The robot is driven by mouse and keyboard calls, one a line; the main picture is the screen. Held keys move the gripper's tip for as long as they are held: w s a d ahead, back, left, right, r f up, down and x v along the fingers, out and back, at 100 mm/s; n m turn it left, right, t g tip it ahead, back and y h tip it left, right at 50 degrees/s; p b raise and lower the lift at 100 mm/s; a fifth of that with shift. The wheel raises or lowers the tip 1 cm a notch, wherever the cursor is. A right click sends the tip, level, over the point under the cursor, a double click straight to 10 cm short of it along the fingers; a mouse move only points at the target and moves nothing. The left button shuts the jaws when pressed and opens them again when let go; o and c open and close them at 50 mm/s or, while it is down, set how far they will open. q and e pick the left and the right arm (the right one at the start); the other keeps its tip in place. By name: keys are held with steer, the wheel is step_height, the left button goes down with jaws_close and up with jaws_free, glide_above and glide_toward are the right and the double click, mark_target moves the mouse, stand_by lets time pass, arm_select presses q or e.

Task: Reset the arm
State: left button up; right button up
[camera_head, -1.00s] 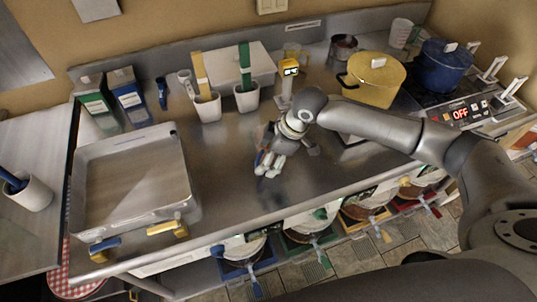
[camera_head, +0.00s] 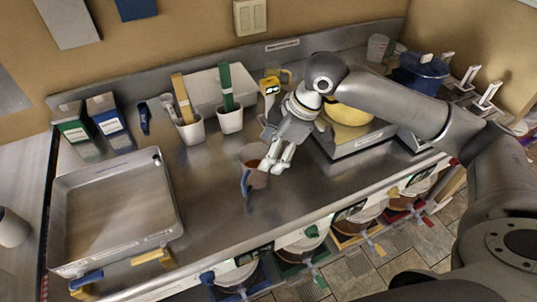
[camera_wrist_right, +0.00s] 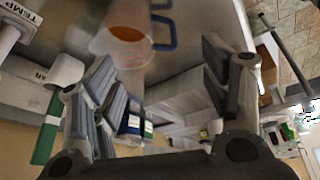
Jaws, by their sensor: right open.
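My right arm reaches in from the right in the head view, and its gripper (camera_head: 276,166) is above the steel counter (camera_head: 215,190). In the right wrist view the gripper (camera_wrist_right: 155,75) has its fingers spread wide with nothing between the pads. A cup with a blue handle and orange-brown contents (camera_head: 256,172) stands on the counter just left of the fingers in the head view. The cup (camera_wrist_right: 125,38) also shows past the fingertips in the wrist view. Whether the fingers touch it is unclear. My left gripper is not in view.
A steel tray (camera_head: 62,215) occupies the counter's left. White holders (camera_head: 190,130) with coloured utensils and a yellow-topped device (camera_head: 270,88) stand behind the gripper. A yellow pot (camera_head: 350,113) is partly behind my arm; a blue pot (camera_head: 425,68) stands farther right.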

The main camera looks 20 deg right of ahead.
stand_by(0.4)
steer(key=s+a+f+m+t+y, duration=0.1)
steer(key=s+a+f+m, duration=0.1)
steer(key=s+a+f, duration=0.7)
steer(key=s+d+f+m+h, duration=0.5)
steer(key=s+d+f+m, duration=0.4)
steer(key=s+d, duration=0.3)
step_height(320, 180, down, 28)
steer(key=s+a+g+b, duration=0.1)
steer(key=s+a+b, duration=0.1)
steer(key=s+d+f+g+b, duration=0.1)
steer(key=s+d+f, duration=0.2)
steer(key=s+f, duration=1.3)
steer(key=shift+s+d+f, duration=0.15)
steer(key=shift+s+f, duration=0.15)
steer(key=shift+f, duration=0.25)
